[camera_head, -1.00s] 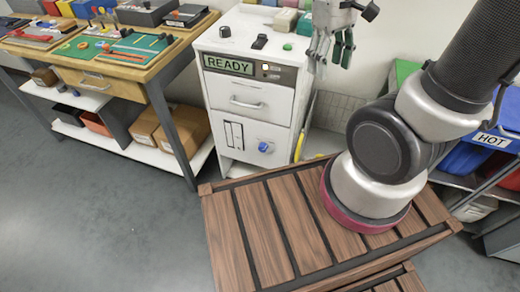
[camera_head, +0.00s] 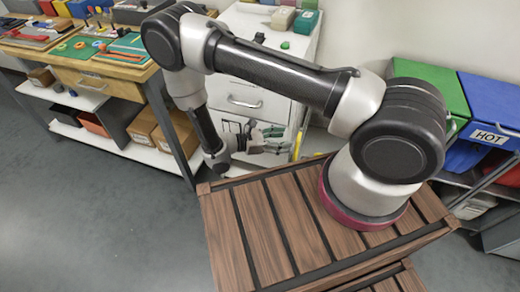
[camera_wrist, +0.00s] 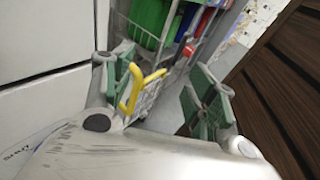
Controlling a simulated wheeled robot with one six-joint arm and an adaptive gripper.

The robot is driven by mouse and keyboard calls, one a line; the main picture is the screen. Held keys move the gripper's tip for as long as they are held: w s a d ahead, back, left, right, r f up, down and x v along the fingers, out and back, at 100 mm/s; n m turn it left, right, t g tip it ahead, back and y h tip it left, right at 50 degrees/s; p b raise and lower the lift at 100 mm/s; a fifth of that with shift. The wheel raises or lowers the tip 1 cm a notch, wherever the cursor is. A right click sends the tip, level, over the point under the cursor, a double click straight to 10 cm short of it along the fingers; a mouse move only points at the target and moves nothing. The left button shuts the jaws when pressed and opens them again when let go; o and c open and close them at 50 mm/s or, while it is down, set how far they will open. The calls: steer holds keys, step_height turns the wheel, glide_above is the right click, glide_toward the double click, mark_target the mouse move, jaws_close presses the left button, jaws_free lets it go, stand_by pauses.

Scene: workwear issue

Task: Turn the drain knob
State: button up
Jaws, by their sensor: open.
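The white cabinet (camera_head: 228,92) stands at the middle back of the head view, with a drawer and handle on its front. The blue drain knob on its lower front is hidden behind my arm and gripper in the head view, and I cannot make it out in the wrist view. My gripper (camera_head: 272,138) is low in front of the cabinet's lower right part, pointing right. In the wrist view, my gripper (camera_wrist: 165,97) shows its green-padded fingers spread apart with nothing held between them. The cabinet's pale front (camera_wrist: 50,95) runs along the left there.
A yellow hook-shaped piece (camera_wrist: 140,88) shows beyond the fingers in the wrist view. A green bin (camera_head: 432,88) and a blue bin marked HOT (camera_head: 492,98) stand at right. A workbench (camera_head: 120,84) with trays stands at left. The grey floor (camera_head: 110,220) at left is clear.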

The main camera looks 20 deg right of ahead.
step_height(320, 180, down, 18)
steer(key=f+n+t+y, duration=0.1)
steer(key=n+t, duration=0.8)
steer(key=t, duration=0.2)
steer(key=w+a+n+t+y, duration=0.2)
steer(key=w+a+t+y, duration=0.2)
steer(key=w+a, duration=0.4)
steer(key=x, duration=0.6)
steer(key=shift+s+d+r, duration=0.1)
steer(key=shift+s+d, duration=0.05)
steer(key=shift+s, duration=0.05)
steer(key=c, duration=1)
